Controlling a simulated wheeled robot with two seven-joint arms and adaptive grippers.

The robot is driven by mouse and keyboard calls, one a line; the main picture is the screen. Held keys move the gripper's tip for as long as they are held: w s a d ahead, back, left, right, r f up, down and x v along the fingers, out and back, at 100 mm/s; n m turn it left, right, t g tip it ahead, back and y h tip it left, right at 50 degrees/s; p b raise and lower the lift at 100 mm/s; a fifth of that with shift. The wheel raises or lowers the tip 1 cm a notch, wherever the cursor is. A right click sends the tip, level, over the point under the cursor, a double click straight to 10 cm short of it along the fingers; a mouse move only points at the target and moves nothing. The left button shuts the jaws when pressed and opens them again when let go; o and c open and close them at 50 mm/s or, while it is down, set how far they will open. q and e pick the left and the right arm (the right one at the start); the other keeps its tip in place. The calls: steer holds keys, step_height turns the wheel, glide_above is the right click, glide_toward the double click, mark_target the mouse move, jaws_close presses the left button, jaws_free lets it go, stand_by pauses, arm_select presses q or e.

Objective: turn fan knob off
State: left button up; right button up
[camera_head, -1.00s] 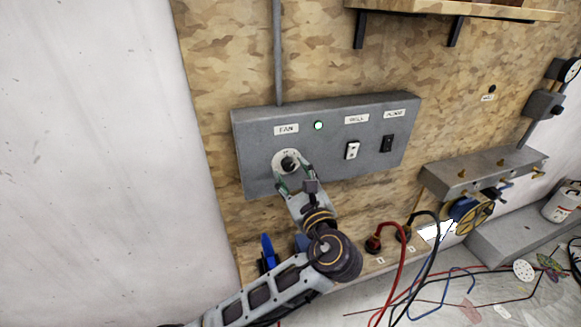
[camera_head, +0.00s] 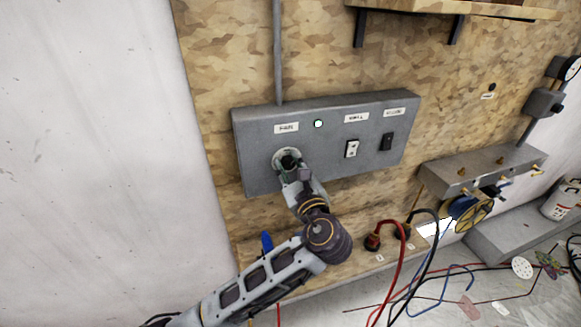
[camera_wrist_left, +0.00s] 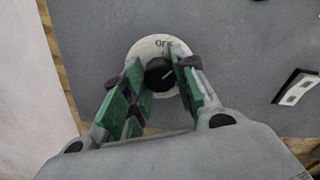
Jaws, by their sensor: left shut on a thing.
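The fan knob is a dark round knob (camera_wrist_left: 159,74) on a pale dial plate (camera_wrist_left: 146,48) lettered "OFF", seen in the left wrist view. The fingers hide part of the dial in the head view. My right gripper is not in view.
A lit indicator (camera_head: 318,124), a white switch (camera_head: 352,148) and a dark switch (camera_head: 387,142) are on the box. The white wall at left is bare.

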arm_select(q)
steer(key=shift+c, duration=0.6)
steer(key=shift+n, duration=0.4)
steer(key=n, duration=0.3)
steer(key=shift+f, duration=0.15)
steer(key=shift+n+b, duration=0.55)
steer(key=shift+n, duration=1.55)
steer(key=shift+c, duration=0.2)
steer(key=shift+o, duration=0.2)
steer(key=o, duration=1)
steer(key=shift+s, duration=0.1)
